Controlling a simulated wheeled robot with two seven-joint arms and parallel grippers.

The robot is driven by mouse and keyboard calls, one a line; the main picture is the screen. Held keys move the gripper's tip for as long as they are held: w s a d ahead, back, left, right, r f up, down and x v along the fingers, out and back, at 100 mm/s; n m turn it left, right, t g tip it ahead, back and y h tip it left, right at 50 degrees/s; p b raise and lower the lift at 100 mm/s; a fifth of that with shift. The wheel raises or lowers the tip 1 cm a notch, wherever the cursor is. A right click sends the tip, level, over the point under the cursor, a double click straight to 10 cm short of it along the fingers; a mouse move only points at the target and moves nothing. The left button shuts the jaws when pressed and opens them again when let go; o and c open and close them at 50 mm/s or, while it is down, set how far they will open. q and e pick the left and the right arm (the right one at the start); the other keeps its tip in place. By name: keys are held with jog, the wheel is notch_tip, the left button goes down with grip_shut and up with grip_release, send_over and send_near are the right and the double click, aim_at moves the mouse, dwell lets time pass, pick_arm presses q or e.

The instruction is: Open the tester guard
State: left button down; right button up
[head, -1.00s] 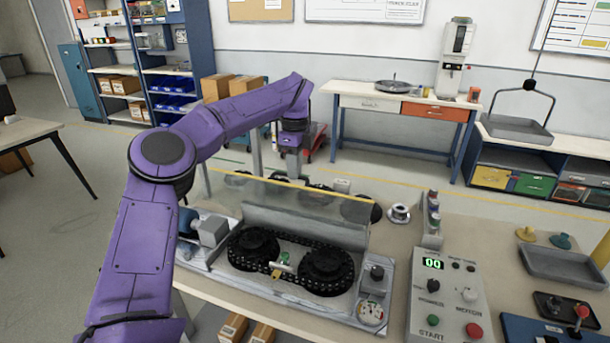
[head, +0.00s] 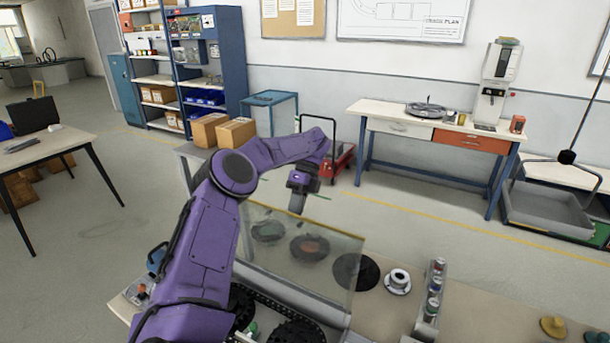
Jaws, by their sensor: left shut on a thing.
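The tester guard (head: 334,256) is a clear pane with a yellowish top edge. It stands steeply raised at the back of the tester, with the black track rings (head: 296,332) in front of and below it. My left gripper (head: 298,203) reaches over from the left and is shut on the guard at its top edge. The exact grip point is small and partly hidden by the gripper. My purple left arm covers the left part of the tester. The tester's front and its control panel are mostly below the picture. My right gripper is out of view.
Dark discs (head: 355,271) and a silver spool (head: 397,281) lie on the bench behind and beside the guard. A side table (head: 380,118) and a red trolley (head: 338,160) are beyond, across open floor.

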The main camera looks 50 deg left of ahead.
pick_arm(q)
jog(key=shift+s+a+f, duration=0.1)
jog(key=shift+f, duration=0.15)
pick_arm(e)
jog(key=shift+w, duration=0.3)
